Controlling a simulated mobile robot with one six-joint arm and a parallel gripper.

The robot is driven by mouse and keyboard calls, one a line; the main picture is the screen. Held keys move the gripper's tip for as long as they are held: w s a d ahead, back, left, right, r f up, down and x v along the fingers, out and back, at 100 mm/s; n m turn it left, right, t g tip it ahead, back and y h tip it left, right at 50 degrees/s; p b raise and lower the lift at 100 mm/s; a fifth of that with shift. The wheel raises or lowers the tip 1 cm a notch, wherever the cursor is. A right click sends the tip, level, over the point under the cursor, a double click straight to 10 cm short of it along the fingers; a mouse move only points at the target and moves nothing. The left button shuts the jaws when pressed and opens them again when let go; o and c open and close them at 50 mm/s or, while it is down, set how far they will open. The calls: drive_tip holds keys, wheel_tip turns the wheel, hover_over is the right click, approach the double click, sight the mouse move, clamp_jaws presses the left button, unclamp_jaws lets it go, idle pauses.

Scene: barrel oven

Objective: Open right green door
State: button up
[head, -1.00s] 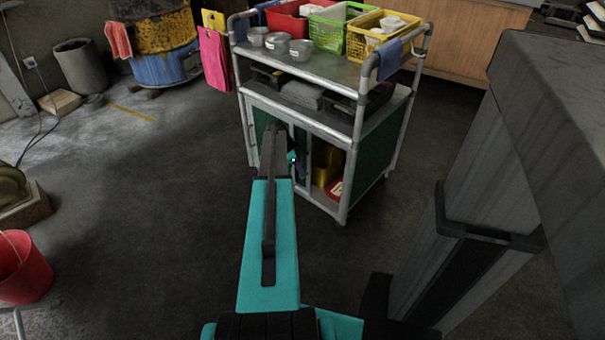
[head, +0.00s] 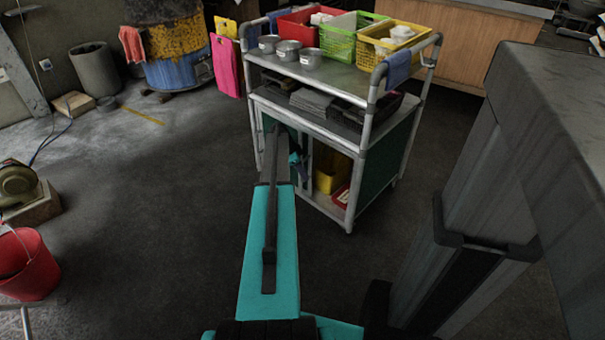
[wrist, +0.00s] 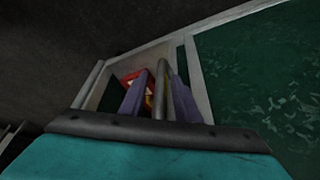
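The cart's lower cabinet has green panels. In the head view, a green front panel (head: 284,130) is mostly behind my arm. The cabinet front is open to the right of my gripper (head: 298,165), which is dark and small at the cabinet front. In the wrist view my gripper (wrist: 158,98) has two purple fingers standing apart. A thin grey bar (wrist: 161,85) stands between them, with a narrow gap beside the left finger. I cannot tell whether it is a door handle or a frame post. A large green panel (wrist: 265,70) fills the right.
Inside the cabinet are a yellow container (head: 328,172) and a red-and-white item (head: 342,195). The cart top (head: 345,72) carries baskets and metal pots. A grey pillar-like block (head: 470,180) stands close on the right.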

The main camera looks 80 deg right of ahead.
drive_tip(key=shift+w+r, duration=0.15)
drive_tip(key=p+v, duration=0.2)
drive_tip(key=v, duration=1.1)
drive_tip(key=shift+r, duration=0.25)
drive_tip(key=shift+a, duration=0.1)
